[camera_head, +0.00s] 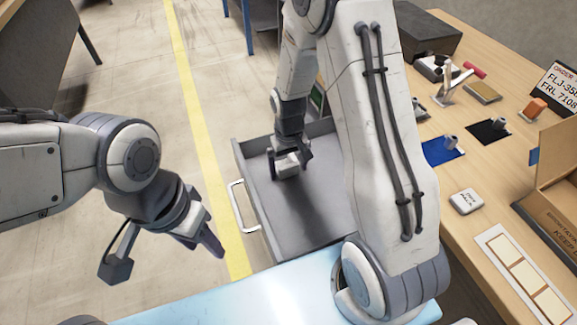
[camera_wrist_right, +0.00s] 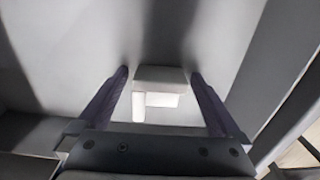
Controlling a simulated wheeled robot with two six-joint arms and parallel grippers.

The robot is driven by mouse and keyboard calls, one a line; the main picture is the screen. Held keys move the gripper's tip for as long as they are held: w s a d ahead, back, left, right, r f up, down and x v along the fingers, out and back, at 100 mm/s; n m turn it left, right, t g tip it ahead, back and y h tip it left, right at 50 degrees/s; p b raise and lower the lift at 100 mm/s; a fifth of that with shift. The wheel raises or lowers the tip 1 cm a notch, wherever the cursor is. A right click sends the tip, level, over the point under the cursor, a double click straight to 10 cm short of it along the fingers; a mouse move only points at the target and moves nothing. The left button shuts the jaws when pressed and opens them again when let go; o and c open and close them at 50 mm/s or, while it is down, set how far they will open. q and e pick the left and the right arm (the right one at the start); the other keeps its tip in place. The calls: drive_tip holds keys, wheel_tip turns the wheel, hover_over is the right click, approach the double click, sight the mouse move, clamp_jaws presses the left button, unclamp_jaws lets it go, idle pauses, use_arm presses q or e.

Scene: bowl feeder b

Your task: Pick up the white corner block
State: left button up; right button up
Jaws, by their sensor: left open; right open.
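The white corner block (camera_head: 287,165) lies in the open grey drawer, toward its back left part. In the right wrist view the block (camera_wrist_right: 160,78) is between the two dark fingers, with a narrow gap visible on each side. My right gripper (camera_head: 291,160) reaches down into the drawer, open around the block; its fingers (camera_wrist_right: 160,92) stand on either side. My left gripper (camera_head: 208,240) is open and empty, left of the drawer, over the floor side. The block's lower part is partly hidden by the gripper in the head view.
The drawer (camera_head: 240,160) has raised walls and a white handle (camera_head: 238,205) on its left side. A wooden bench (camera_head: 455,225) on the right holds a cardboard box (camera_head: 555,185), a blue mat (camera_head: 440,152), a black mat (camera_head: 488,131) and a small white pack (camera_head: 466,201).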

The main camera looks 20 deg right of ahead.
drive_tip(key=c, duration=1.2)
drive_tip(key=shift+c, duration=0.2)
drive_tip(key=shift+r, duration=0.15)
